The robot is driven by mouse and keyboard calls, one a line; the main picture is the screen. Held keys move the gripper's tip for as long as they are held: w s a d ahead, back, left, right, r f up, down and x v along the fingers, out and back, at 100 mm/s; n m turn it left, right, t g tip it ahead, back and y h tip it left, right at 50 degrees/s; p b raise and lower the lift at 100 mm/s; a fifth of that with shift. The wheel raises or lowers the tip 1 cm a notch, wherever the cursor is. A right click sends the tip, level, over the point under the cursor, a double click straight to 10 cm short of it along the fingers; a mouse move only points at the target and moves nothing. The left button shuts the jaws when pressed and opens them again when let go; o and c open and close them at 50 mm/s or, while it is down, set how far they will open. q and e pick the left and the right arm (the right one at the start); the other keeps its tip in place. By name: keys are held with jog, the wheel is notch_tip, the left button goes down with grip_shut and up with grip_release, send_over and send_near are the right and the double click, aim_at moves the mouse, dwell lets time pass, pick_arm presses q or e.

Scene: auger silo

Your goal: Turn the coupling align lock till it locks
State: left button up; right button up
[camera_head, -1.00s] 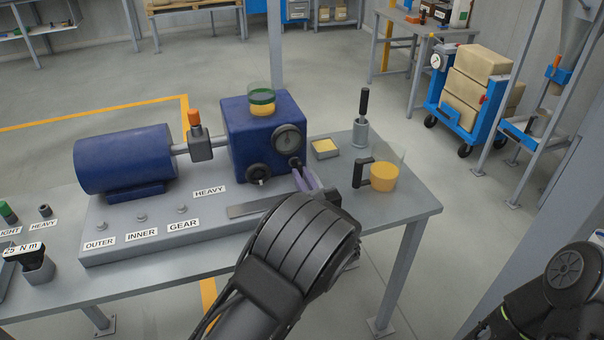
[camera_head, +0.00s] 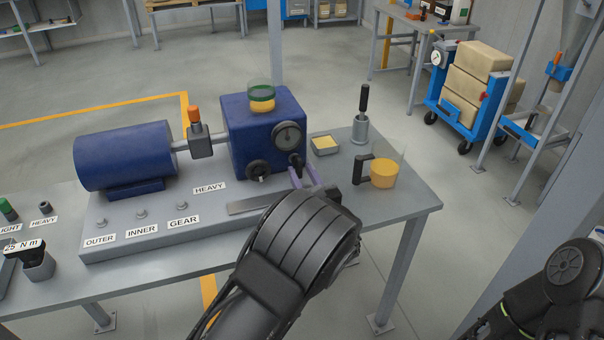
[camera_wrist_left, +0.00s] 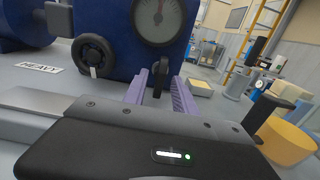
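The blue gearbox (camera_head: 262,135) stands on the bench with a round gauge (camera_head: 288,135) on its front. Below the gauge is a small black lever (camera_head: 296,160); the left wrist view shows it too (camera_wrist_left: 160,78). No label names the align lock, but this lever is the part at my gripper. My left gripper (camera_head: 302,178) has its purple fingers on either side of the lever, with small gaps visible in the left wrist view (camera_wrist_left: 160,92). A black handwheel (camera_head: 258,170) sits left of the lever. My right gripper is out of view; only its arm shows at lower right.
A grey coupling block (camera_head: 201,145) with an orange cap joins the blue motor (camera_head: 124,157) to the gearbox. A yellow cup (camera_head: 384,174) with a black handle, a small yellow-filled tray (camera_head: 325,146) and a black-handled tool (camera_head: 361,118) stand right of the gearbox.

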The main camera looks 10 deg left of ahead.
pick_arm(q)
jog(key=v, duration=0.7)
jog(key=shift+s+d, duration=0.25)
jog(key=shift+s, duration=0.1)
